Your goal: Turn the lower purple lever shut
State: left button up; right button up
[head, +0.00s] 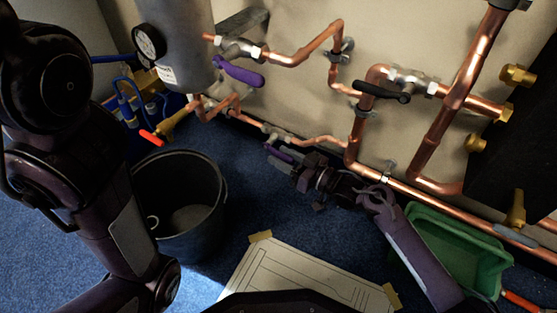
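The lower purple lever (284,151) is on the low copper pipe run near the floor, in the middle of the head view. It is small here and partly hidden by my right gripper (279,157). My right arm reaches in from the lower right, and the gripper's fingertips are at the lever. I cannot tell whether they touch it or how far they are open. The lever's valve body (273,137) shows just above. A second, larger purple lever (240,73) sits higher up, beside the grey tank. My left arm fills the left side; its gripper is out of view.
A black bucket (219,200) stands on the blue carpet left of my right gripper. A green tray (490,268) is at the right by my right forearm. Copper pipes (437,150) and a black lever (377,91) are above. A taped paper sheet (300,275) lies in front.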

jog(key=shift+x, duration=0.8)
grip_shut()
